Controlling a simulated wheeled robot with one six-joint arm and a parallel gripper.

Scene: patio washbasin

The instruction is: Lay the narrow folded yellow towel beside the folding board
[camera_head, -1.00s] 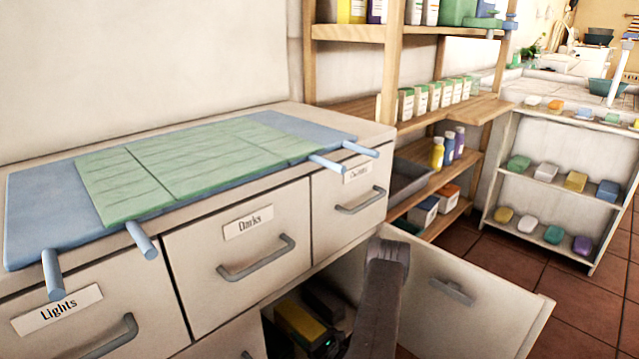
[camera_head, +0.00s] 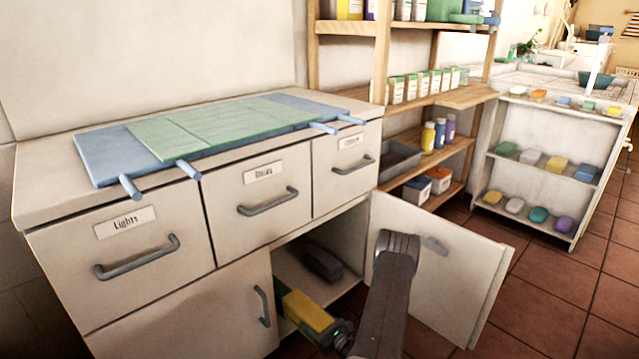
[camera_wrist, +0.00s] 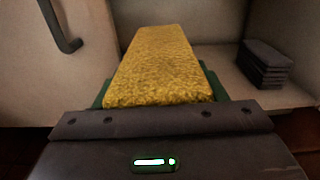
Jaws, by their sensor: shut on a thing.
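The narrow folded yellow towel (camera_head: 308,309) is in my gripper (camera_head: 322,325), low at the front of the open cabinet. The wrist view shows the yellow towel (camera_wrist: 162,65) lengthwise between the green fingers of my gripper (camera_wrist: 158,95), which is shut on it. The folding board (camera_head: 105,158) is blue and lies on the countertop above the drawers, with blue handles jutting over the front edge. A green folded cloth or panel (camera_head: 225,130) lies on the board.
The cabinet door (camera_head: 465,265) stands open to the right of my arm. Dark folded cloths (camera_head: 323,263) lie inside the cabinet, also seen in the wrist view (camera_wrist: 265,62). Bare countertop (camera_head: 45,185) shows left of the board. Shelves with bottles and boxes stand right.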

